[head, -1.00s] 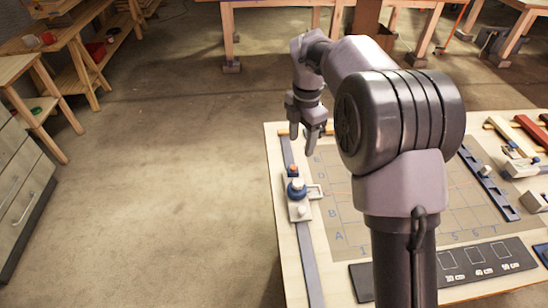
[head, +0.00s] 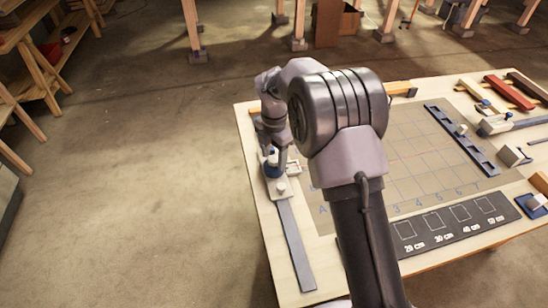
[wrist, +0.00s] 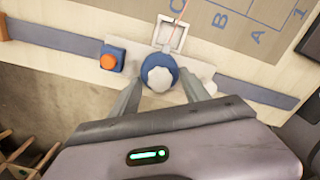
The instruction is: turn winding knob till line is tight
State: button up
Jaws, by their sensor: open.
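The winding knob (wrist: 158,78) is a white lobed cap on a round blue drum (wrist: 161,66), mounted on a pale plate fixed to a grey rail. In the wrist view my gripper (wrist: 160,88) is open, with one finger on each side of the knob; whether they touch it is unclear. In the head view my gripper (head: 272,143) is above the blue drum (head: 273,171), partly covering the knob. A thin reddish line (wrist: 182,11) runs from a white square frame (wrist: 172,34) beside the drum; its tension is hard to judge.
An orange button on a blue box (wrist: 109,61) is left of the drum in the wrist view. The grey rail (head: 296,245) runs along the table's left edge. A grid mat (head: 405,155) and dark marked board (head: 425,232) lie to the right.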

jog(key=shift+c, duration=0.4)
grip_shut()
jog(key=shift+r, duration=0.1)
jog(key=shift+m, duration=0.3)
